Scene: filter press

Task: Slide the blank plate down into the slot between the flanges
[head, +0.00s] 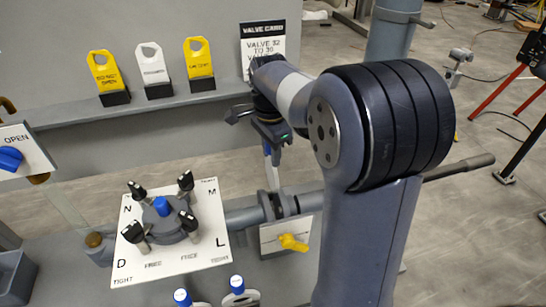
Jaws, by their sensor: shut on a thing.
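My gripper (268,138) is at the end of the arm, left of its big dark joint, pointing down. It is shut on the blank plate (273,175), of which a narrow strip, blue at the top and grey below, shows under the jaws. The plate hangs upright above the flanges (283,204) on the grey horizontal pipe. Its lower end is close to the top of the flanges. I cannot tell whether it is inside the slot or just above or behind it. The jaws hide the plate's top.
A white panel (170,262) with several black knobs stands left of the flanges. A yellow valve handle (293,242) is just below them. Yellow and white tags (152,65) and a valve card (262,37) stand on the shelf behind. Blue-topped parts (237,285) are at the bottom.

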